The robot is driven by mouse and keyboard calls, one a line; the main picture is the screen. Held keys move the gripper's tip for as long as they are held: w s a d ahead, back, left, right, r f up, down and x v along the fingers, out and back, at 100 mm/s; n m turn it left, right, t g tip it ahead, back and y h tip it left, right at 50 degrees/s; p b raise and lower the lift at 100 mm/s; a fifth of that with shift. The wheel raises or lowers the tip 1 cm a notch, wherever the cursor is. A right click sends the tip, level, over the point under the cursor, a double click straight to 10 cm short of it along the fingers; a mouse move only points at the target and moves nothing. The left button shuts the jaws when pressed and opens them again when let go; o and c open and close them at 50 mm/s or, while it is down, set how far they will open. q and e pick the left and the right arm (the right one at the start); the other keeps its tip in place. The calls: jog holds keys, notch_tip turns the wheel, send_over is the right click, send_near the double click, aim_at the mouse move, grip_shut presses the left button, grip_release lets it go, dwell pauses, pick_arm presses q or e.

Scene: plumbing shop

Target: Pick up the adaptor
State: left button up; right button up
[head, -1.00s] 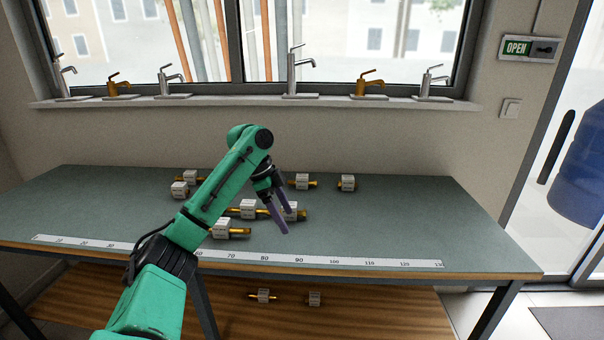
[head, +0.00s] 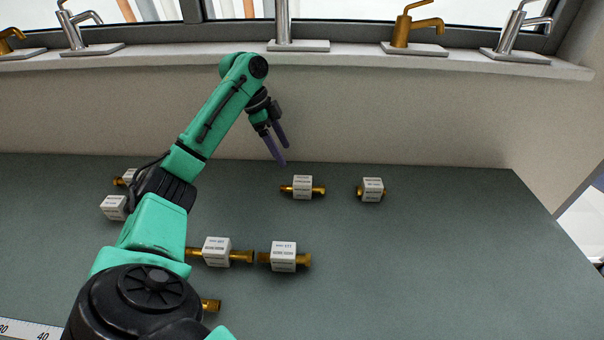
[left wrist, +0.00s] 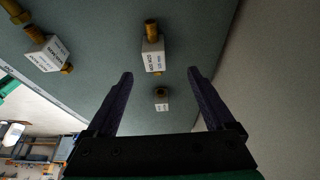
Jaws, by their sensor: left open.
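Several adaptors, brass fittings with white labelled blocks around them, lie on the grey-green table (head: 420,260). One adaptor (head: 302,187) lies near the back, just below and right of my left gripper (head: 284,155) in the head view. Another adaptor (head: 372,189) lies to its right. Two more, a left one (head: 217,251) and a right one (head: 284,257), lie nearer the front. My left gripper is open and empty above the back of the table. In the left wrist view, an adaptor (left wrist: 153,55) shows beyond the fingertips, and a smaller one (left wrist: 161,98) shows between the fingers (left wrist: 160,75).
At the left, an adaptor (head: 114,207) and others are partly hidden behind my left arm. The wall and windowsill (head: 340,62) with taps (head: 410,30) stand behind the table. A ruler strip (head: 25,330) runs along the front. The table's right side is clear.

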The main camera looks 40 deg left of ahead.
aim_at(299, 179)
pick_arm(q)
jog(key=d+f, duration=0.1)
jog(key=f, duration=0.1)
jog(key=d+f, duration=0.2)
jog(key=f, duration=0.1)
jog(key=shift+d+p, duration=0.2)
jog(key=shift+p, duration=0.15)
jog(key=x, duration=0.2)
jog(key=p+x, duration=0.1)
jog(key=x, duration=0.4)
jog(key=shift+w+a+p, duration=0.25)
jog(key=shift+p, duration=0.1)
jog(key=shift+d+f, duration=0.15)
jog(key=shift+f, duration=0.1)
jog(key=shift+w, duration=0.1)
grip_shut()
pick_arm(e)
jog(key=shift+s+d+r, duration=0.2)
jog(key=shift+s+r, duration=0.1)
jog(key=shift+r, duration=0.3)
jog(key=shift+s+d+r, duration=0.15)
jog(key=shift+s+r, duration=0.1)
jog(key=shift+r, duration=0.3)
